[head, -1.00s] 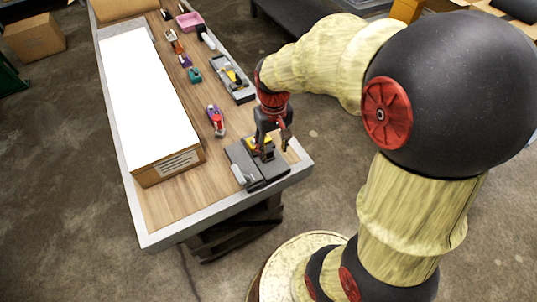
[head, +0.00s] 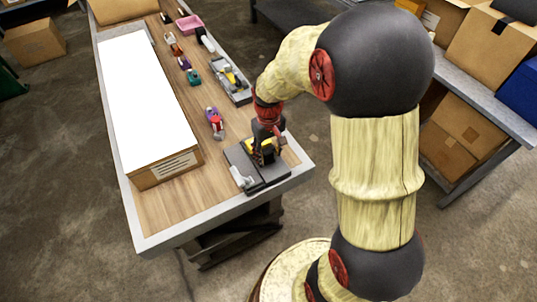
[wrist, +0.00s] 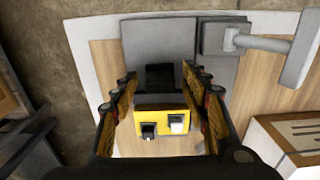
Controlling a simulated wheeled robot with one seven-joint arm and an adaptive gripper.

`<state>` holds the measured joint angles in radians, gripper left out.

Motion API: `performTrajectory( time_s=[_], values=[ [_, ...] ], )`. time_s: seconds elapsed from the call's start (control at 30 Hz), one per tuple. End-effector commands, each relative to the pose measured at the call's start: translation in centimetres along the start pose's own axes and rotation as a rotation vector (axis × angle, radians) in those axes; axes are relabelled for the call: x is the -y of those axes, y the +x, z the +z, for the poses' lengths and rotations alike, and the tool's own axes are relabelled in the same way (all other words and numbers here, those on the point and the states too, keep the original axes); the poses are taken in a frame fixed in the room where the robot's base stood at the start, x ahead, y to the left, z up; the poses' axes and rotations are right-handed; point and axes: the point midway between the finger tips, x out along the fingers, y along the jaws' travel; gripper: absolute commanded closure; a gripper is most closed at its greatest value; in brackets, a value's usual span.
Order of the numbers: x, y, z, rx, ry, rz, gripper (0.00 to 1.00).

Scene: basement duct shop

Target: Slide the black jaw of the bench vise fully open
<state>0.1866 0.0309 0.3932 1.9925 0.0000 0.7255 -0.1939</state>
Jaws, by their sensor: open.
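The bench vise (head: 270,181) sits at the near right corner of the workbench. In the wrist view its grey body (wrist: 158,40) fills the upper middle, with a grey T-shaped handle (wrist: 262,43) to the right. The black jaw (wrist: 160,77) lies between my fingertips, just above a yellow block (wrist: 148,108) in the picture. That block carries a small black piece and a small white piece. My gripper (wrist: 159,74) is open, one finger on each side of the black jaw; I cannot tell whether either touches it. In the head view my gripper (head: 265,154) partly hides the vise.
A long box with a white top (head: 150,100) covers the bench's left side. A purple and red item (head: 214,122), a grey tray with yellow (head: 232,82) and a pink bin (head: 189,25) lie farther back. Shelved cardboard boxes (head: 462,130) stand at right.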

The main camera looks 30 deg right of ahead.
Motion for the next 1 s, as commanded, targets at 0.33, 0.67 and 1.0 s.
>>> performTrajectory(
  time_s=[0.33,0.67,1.0],
  values=[
    [0.00,0.02,-0.01,-0.001,0.000,0.000,0.60],
    [0.00,0.01,-0.01,-0.001,0.000,0.000,0.79],
    [0.00,0.01,-0.01,-0.001,0.000,0.000,0.98]
  ],
)
